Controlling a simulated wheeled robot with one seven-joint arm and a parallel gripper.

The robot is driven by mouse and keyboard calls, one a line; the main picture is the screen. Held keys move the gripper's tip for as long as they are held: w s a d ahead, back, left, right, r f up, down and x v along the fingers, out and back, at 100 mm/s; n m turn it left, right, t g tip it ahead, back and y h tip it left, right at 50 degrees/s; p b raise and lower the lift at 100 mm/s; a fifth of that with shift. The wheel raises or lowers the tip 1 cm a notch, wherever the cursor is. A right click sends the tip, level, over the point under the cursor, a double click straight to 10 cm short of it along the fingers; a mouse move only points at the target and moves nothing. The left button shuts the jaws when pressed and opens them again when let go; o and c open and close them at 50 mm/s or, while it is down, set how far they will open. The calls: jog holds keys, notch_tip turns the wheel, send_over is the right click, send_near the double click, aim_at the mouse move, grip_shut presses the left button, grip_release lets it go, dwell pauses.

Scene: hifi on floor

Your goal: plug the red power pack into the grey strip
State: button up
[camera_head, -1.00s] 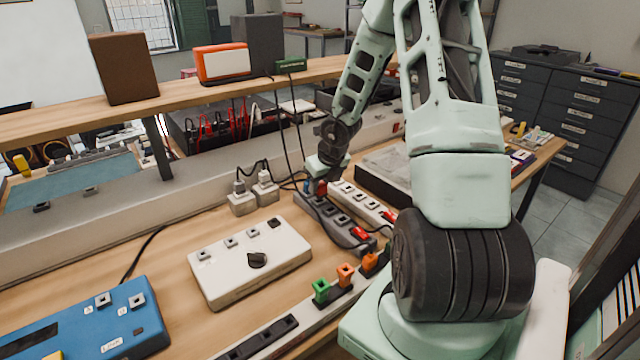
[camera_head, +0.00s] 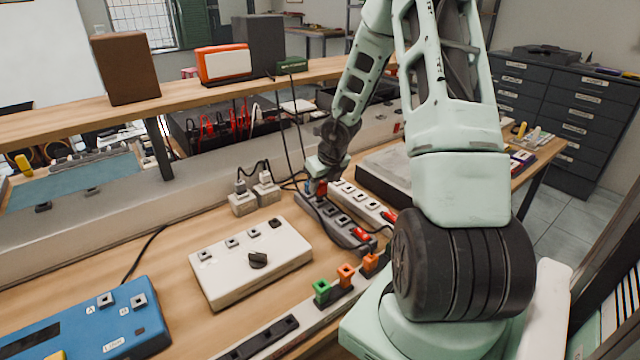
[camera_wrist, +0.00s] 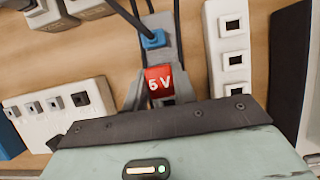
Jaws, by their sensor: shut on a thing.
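The red power pack, marked "5 V" (camera_wrist: 160,80), is between the fingers of my gripper (camera_wrist: 152,94) in the wrist view. Its red side also shows in the head view (camera_head: 321,188). My gripper (camera_head: 316,186) is shut on it, over the far end of the grey strip (camera_head: 338,220). In the wrist view the grey strip (camera_wrist: 168,52) runs under the pack, and a blue plug (camera_wrist: 152,39) sits in it just beyond. The pack's underside is hidden, so I cannot tell whether it is seated in a socket or just above one.
A white strip (camera_wrist: 234,58) lies close to the right of the grey one. A white box with a knob (camera_head: 250,262) is to the left. Plugs with cables (camera_head: 242,202) stand beyond it. Green and orange plugs (camera_head: 346,274) stand in a nearer strip.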

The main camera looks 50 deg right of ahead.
jog(key=shift+f+b, duration=0.5)
jog(key=shift+f, duration=0.45)
dwell(2.5)
jog(key=o, duration=1)
jog(key=shift+r, duration=0.1)
jog(key=p+v, duration=0.5)
jog(key=v, duration=0.2)
jog(key=w+p+v, duration=0.1)
jog(key=p+v, duration=0.5)
jog(key=v, duration=0.2)
jog(key=p+v, duration=0.6)
jog(key=v, duration=0.1)
jog(key=shift+w+d+r, duration=0.15)
jog(key=shift+w+r, duration=0.05)
jog(key=shift+r, duration=0.5)
